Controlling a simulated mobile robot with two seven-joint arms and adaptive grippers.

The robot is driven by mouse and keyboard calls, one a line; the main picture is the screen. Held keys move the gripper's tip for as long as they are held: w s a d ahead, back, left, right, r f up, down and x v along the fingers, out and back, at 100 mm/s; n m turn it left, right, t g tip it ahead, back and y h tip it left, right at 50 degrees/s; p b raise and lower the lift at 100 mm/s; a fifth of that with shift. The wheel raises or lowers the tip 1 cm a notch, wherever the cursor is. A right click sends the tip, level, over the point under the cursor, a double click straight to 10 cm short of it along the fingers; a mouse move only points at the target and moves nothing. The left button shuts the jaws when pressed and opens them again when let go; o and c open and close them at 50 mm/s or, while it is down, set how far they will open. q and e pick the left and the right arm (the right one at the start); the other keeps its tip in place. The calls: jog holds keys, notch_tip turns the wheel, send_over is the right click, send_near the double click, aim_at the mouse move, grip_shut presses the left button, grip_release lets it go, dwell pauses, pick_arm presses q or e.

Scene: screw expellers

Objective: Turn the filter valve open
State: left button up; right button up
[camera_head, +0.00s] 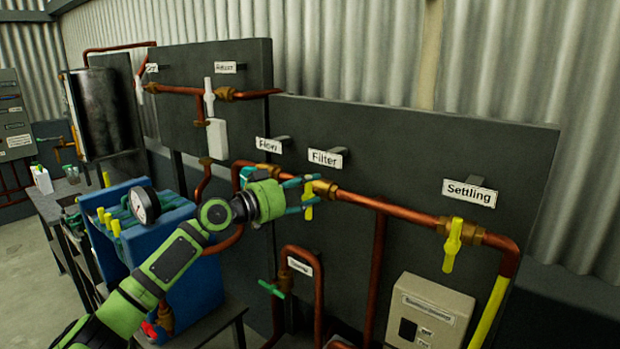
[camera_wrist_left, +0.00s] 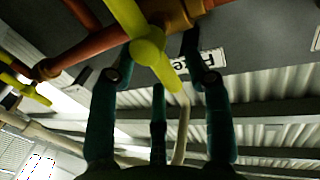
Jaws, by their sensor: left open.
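The filter valve's yellow handle (camera_head: 308,201) sits on the copper pipe below the "Filter" sign (camera_head: 325,158). It hangs roughly upright, across the pipe. My left gripper (camera_head: 307,194) comes in from the left and is open, with its teal fingers around the handle, partly covering it. In the left wrist view, the yellow handle (camera_wrist_left: 147,45) runs diagonally between the spread fingers of the left gripper (camera_wrist_left: 155,58). I cannot tell whether any finger touches it. My right gripper is not in view.
A settling valve with a yellow handle (camera_head: 453,245) is farther right on the same pipe. A green valve handle (camera_head: 272,288) is lower down. A blue filter press with a gauge (camera_head: 145,205) stands behind my left arm. A beige box (camera_head: 430,311) is at lower right.

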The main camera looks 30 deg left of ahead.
pick_arm(q)
jog(key=shift+w+d, duration=0.25)
jog(key=shift+w, duration=0.35)
grip_shut()
jog(key=shift+f, duration=0.1)
